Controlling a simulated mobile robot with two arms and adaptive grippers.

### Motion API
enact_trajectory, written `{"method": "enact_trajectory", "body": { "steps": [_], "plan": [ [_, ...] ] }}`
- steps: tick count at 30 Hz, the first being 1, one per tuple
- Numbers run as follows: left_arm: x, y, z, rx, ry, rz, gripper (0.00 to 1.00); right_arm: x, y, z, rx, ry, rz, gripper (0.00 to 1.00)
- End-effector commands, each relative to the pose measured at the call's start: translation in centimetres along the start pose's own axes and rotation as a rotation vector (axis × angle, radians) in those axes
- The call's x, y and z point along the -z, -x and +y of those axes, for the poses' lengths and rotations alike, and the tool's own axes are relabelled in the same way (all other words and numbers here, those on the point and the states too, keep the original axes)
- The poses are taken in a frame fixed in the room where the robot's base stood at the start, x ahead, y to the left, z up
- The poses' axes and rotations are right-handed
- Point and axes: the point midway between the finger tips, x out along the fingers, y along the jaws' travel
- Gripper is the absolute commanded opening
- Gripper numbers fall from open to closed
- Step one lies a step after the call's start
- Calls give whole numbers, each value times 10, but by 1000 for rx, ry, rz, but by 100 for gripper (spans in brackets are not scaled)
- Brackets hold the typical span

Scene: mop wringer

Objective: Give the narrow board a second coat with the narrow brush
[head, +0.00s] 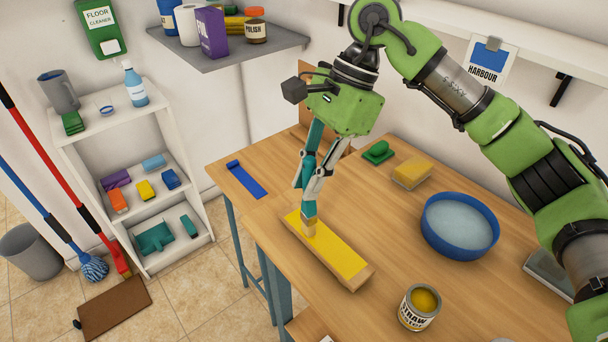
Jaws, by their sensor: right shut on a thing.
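The narrow board (338,259) lies on the wooden table near its left edge. Its top is yellow, with bare wood on its near side. My right gripper (309,190) is above the board's far end, shut on the narrow brush (310,229). The brush points down, and its pale bristle end appears to touch the yellow top. An open tin of yellow paint labelled STRAW (416,314) stands to the right of the board's near end. My left gripper is not in view.
On the table (390,225) are a blue basin (461,226), a yellow sponge (412,172), a green brush-like block (378,153) and a blue strip (246,180). A wall shelf (238,50) hangs behind. A white rack (140,165) stands left. The table between board and basin is clear.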

Motion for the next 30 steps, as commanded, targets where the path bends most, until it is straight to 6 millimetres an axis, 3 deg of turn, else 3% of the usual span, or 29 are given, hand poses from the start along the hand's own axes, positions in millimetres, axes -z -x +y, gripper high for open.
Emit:
{"method": "enact_trajectory", "body": {
  "steps": [8,30],
  "plan": [
    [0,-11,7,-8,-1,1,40,4,-2,18,0,1,1,0],
    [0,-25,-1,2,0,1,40,9,2,53,1,1,1,0]
  ]
}}
